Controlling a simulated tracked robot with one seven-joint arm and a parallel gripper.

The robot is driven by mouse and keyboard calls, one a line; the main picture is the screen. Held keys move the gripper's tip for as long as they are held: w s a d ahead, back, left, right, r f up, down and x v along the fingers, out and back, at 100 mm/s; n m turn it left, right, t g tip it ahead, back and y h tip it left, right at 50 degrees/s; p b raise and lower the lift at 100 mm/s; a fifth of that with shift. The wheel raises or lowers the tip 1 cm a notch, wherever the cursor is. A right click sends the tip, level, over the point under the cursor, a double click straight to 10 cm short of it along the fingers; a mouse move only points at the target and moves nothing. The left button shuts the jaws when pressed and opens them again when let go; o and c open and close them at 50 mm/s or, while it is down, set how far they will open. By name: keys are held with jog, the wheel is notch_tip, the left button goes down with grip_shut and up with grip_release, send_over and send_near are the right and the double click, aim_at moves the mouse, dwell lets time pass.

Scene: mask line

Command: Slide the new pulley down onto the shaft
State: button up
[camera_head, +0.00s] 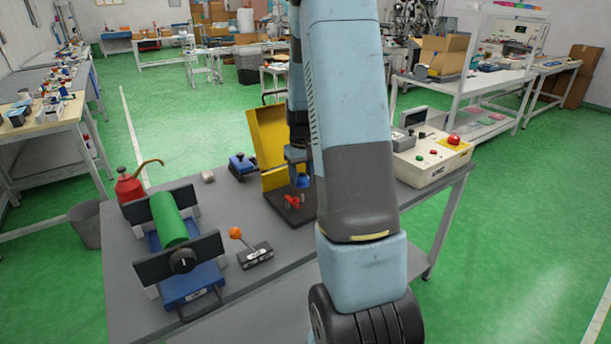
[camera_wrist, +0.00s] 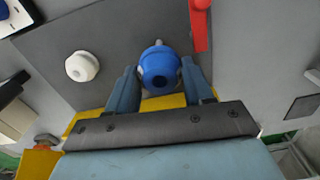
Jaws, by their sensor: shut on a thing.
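A blue round part with a dark round centre, apparently the pulley (camera_wrist: 160,67), sits between the two fingers of my gripper (camera_wrist: 158,79) in the wrist view. My gripper is shut on it. In the head view the blue pulley (camera_head: 304,181) shows low over the dark base plate (camera_head: 301,214), beside a red part (camera_head: 293,201). I cannot tell whether the pulley touches the plate or is around the shaft. A white round part (camera_wrist: 82,66) lies on or over the plate in the wrist view.
A raised yellow guard (camera_head: 267,138) stands beside the plate. A control box with a red button (camera_head: 453,140) is at the right. A green roller (camera_head: 169,219), an orange-knobbed lever (camera_head: 236,233) and a red oil can (camera_head: 130,186) are at the left. My arm hides part of the bench.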

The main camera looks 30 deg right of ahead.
dwell(0.4)
jog(key=shift+f, duration=2.85)
jog(key=shift+s+f, duration=0.15)
jog(key=shift+f, duration=0.4)
jog(key=o, duration=0.8)
jog(key=shift+c, duration=0.2)
notch_tip(320, 180, up, 11)
dwell(0.5)
dwell(0.5)
